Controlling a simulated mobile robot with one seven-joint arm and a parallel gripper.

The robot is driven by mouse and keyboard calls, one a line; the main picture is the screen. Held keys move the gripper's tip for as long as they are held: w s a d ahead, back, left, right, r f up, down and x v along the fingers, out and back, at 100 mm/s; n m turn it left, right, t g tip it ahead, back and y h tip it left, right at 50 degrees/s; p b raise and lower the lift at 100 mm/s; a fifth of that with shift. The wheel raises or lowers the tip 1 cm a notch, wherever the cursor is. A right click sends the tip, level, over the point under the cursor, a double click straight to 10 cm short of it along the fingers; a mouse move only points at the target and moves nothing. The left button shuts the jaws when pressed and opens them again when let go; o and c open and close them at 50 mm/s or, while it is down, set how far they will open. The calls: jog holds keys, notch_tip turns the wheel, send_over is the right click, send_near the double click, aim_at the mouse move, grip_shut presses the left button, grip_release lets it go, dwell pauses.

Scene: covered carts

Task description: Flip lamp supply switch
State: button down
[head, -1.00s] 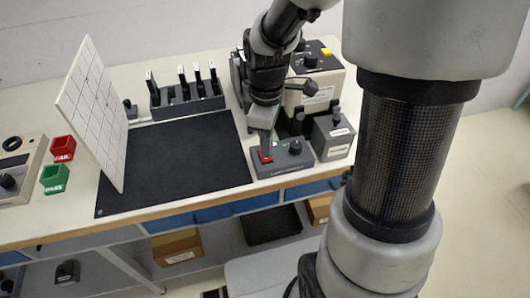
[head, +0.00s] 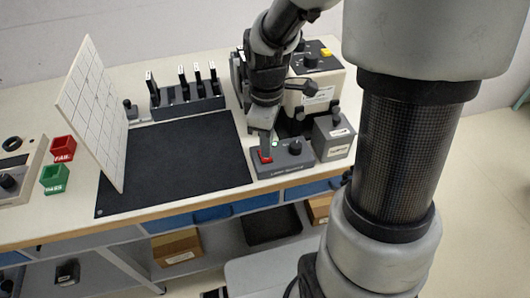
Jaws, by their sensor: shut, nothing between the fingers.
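The lamp supply (head: 284,165) is a low dark grey box at the right front of the bench, just right of the black mat. It has a red switch (head: 265,157) on its left side and a black knob (head: 295,147) on its right. A small green spot shows on its top near the switch. My gripper (head: 266,152) is shut and points down at the red switch from above. Its tips are at or very close to the switch; contact is too small to tell. The gripper partly hides the switch.
A small grey box (head: 333,138) stands close at the right of the supply, and a beige instrument (head: 318,80) with a yellow button stands behind. The black mat (head: 175,165) is bare. A white grid board (head: 92,110), a slotted rack (head: 187,103) and red and green bins are further left.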

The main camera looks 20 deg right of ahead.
jog(key=shift+f+b, duration=0.55)
jog(key=shift+f, duration=0.2)
dwell(0.8)
notch_tip(320, 180, up, 7)
jog(key=p, duration=0.6)
jog(key=shift+r, duration=0.15)
dwell(0.5)
